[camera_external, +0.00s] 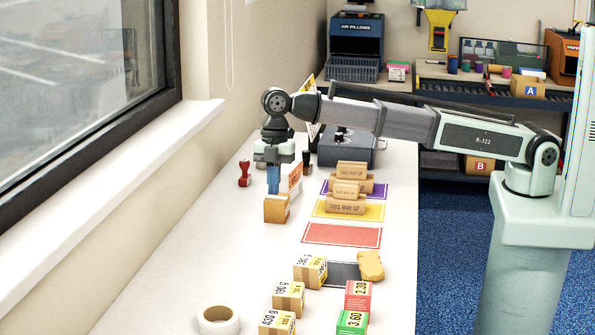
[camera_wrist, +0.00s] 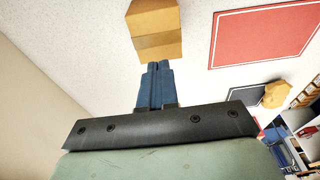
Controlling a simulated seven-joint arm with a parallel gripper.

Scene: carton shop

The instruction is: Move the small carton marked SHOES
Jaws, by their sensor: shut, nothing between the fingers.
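A small brown carton (camera_external: 277,209) stands on the white table, left of the colored mats. Its marking is too small to read, so I cannot tell if it says SHOES. It also shows at the top of the wrist view (camera_wrist: 154,30), with no readable word. My gripper (camera_external: 273,192) points down at the carton's top, its blue fingers shut and empty. In the wrist view the fingertips (camera_wrist: 160,66) are together beside the carton's near edge; I cannot tell whether they touch it.
A red mat (camera_external: 342,235) lies bare to the right. Brown THIS WAY UP pieces (camera_external: 346,205) stand on the yellow mat (camera_external: 376,210). A red stamp (camera_external: 244,175) and an upright card (camera_external: 295,177) are near my gripper. Weight-marked cartons (camera_external: 309,271) and a tape roll (camera_external: 218,320) are in front.

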